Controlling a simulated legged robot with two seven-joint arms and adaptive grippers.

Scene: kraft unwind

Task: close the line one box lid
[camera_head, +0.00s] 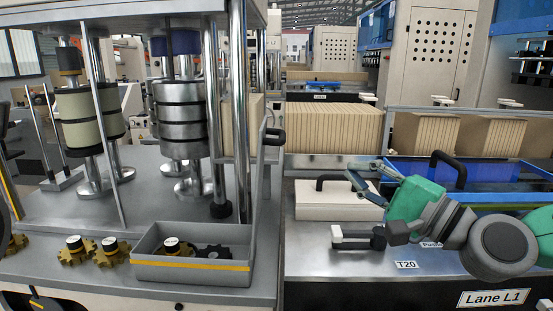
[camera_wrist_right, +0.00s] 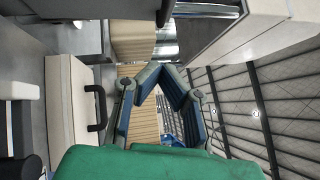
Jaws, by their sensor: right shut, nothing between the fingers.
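A low cream box (camera_head: 335,205) with a black handle (camera_head: 335,180) on its flat top sits on the metal bench marked Lane L1. Its top looks shut flat, though my right gripper hides its right corner. It also shows in the right wrist view (camera_wrist_right: 66,100), with the handle standing out toward the fingers. Behind it to the right is a blue box (camera_head: 500,196) with a clear blue panel (camera_head: 420,172) and a black handle. My right gripper (camera_head: 362,173) is shut and empty, beside the cream box's handle; contact cannot be told. My left gripper is not in view.
A black block with a white knob (camera_head: 350,238) stands on the bench before the cream box. On the left, a grey tray (camera_head: 190,268) and brass gears (camera_head: 76,252) lie under a machine with rollers and posts. Cardboard stacks (camera_head: 335,128) stand behind.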

